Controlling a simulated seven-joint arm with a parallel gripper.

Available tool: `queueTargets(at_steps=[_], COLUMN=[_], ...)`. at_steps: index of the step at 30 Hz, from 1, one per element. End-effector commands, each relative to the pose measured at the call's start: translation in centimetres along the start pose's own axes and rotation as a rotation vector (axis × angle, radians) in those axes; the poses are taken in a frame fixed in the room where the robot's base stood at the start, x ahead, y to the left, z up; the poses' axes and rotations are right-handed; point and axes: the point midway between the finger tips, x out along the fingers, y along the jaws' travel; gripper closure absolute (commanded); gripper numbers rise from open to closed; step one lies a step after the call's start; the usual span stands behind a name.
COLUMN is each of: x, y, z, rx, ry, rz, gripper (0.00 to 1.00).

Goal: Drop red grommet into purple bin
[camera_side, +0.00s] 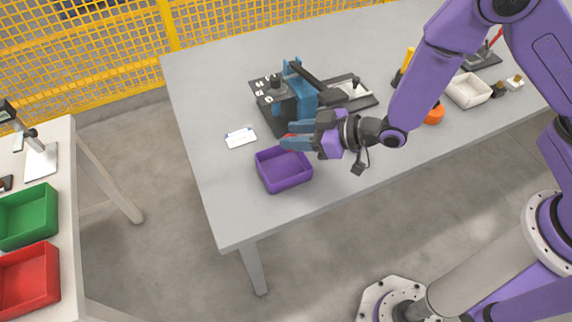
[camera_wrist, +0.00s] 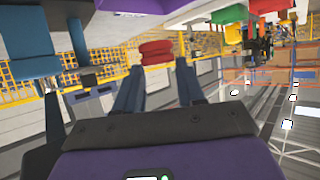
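The red grommet (camera_wrist: 156,51) is pinched between the two fingertips of my gripper (camera_wrist: 158,66) in the wrist view. In the side view only a sliver of red (camera_side: 291,142) shows between the blue fingers of my gripper (camera_side: 287,143). The gripper is held roughly level in the air, with its tips close to the back right rim of the purple bin (camera_side: 285,179). The bin stands on the grey table near its front left edge, and its visible inside looks empty. A purple surface (camera_wrist: 175,18), likely the bin, shows at the top of the wrist view.
A blue and black compressor fixture (camera_side: 297,92) stands just behind the gripper. A white card (camera_side: 240,138) lies behind the bin. A white tray (camera_side: 468,90) and an orange part (camera_side: 434,115) are at the right. Green (camera_side: 27,217) and red (camera_side: 28,280) bins sit on the left table.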

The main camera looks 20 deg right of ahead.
Motion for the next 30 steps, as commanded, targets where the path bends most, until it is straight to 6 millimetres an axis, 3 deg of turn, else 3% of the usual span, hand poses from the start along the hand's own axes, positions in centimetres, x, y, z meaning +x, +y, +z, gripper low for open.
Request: queueTargets(at_steps=[1, 2, 11, 16, 30], x=[0.0, 0.0, -0.1, -1.0, -8.9], y=[0.0, 0.0, 0.0, 0.0, 0.0], z=[0.0, 0.0, 0.0, 0.0, -0.1], rx=[0.000, 0.000, 0.000, -0.001, -0.001], ry=[0.000, 0.000, -0.001, -0.002, 0.000], rz=[0.000, 0.000, 0.000, 0.000, -0.001], gripper=[0.44, 0.34, 0.34, 0.34, 0.34])
